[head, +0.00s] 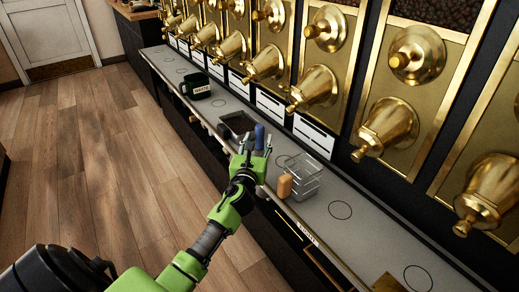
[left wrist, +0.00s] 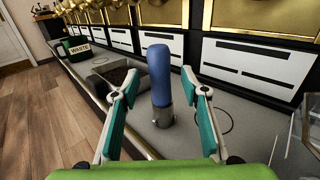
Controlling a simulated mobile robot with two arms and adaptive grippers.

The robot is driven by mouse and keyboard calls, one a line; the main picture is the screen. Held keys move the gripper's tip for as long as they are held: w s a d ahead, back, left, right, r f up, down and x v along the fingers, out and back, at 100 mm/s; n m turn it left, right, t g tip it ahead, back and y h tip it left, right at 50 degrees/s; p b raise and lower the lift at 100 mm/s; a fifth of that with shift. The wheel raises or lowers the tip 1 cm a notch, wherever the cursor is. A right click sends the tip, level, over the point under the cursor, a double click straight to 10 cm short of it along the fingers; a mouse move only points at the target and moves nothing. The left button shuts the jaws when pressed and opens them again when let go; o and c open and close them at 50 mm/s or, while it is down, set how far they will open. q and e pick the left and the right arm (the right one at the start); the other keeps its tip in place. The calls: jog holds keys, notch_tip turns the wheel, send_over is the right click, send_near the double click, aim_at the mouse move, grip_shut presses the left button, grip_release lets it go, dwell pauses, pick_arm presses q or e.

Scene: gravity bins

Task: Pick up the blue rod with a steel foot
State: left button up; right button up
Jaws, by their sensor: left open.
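The blue rod (left wrist: 158,75) stands upright on the grey counter in the left wrist view, its steel foot (left wrist: 163,116) at the bottom. In the head view the rod (head: 259,137) shows just beyond my left gripper, and its lower part is hidden. My left gripper (left wrist: 163,92) is open, with a teal-padded finger on each side of the rod in the picture. I cannot tell whether the pads touch it. In the head view the left gripper (head: 253,149) reaches over the counter from the front. My right gripper is not in view.
A dark tray (head: 225,131) sits behind the rod, with a dark green WASTE mug (head: 195,86) farther back. Brass dispensers (head: 316,87) line the wall. Bare counter (head: 345,228) lies at the front right.

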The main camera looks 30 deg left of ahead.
aim_at(259, 125)
pick_arm(q)
jog(key=shift+x, duration=1.5)
jog(key=shift+f, duration=0.1)
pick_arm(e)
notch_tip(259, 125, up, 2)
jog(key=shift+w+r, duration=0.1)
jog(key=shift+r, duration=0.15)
pick_arm(q)
jog(key=shift+c, duration=0.4)
grip_shut()
notch_tip(259, 125, up, 5)
jog(key=shift+f+p, duration=0.1)
jog(key=shift+p, duration=1)
notch_tip(259, 125, up, 5)
jog(key=shift+f+p, duration=0.2)
jog(key=shift+p, duration=0.8)
jog(key=shift+r, duration=0.35)
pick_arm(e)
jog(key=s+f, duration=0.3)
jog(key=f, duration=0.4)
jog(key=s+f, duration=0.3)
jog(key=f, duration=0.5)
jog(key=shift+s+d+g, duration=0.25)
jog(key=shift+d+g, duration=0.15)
